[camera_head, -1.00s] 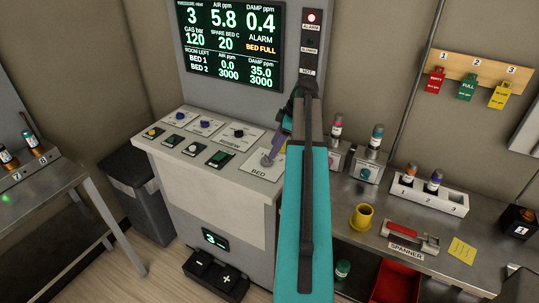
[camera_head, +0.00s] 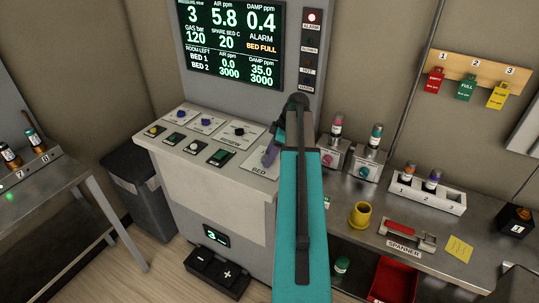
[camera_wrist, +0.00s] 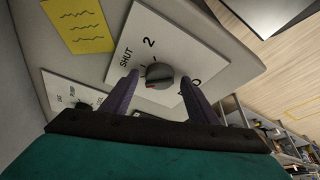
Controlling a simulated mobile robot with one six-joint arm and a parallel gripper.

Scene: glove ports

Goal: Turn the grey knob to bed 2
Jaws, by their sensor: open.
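The grey knob (camera_wrist: 158,76) sits on a white plate (camera_wrist: 148,18) in the wrist view, with a red mark low on its left side. The plate reads SHUT and 2 above the knob, and BED at its right, partly covered by a finger. My gripper (camera_wrist: 159,82) is open, with one purple finger on each side of the knob. I cannot tell whether the fingers touch it. In the head view my gripper (camera_head: 270,154) is over the BED plate (camera_head: 259,171) at the console's right end, and the knob is hidden.
A yellow note (camera_wrist: 78,25) lies beside the plate. Other knobs and buttons on plates fill the console (camera_head: 205,188) to the left. My arm covers the console's right edge. A bench (camera_head: 375,207) with a yellow cup (camera_head: 361,215) and a spanner holder (camera_head: 407,238) stands right.

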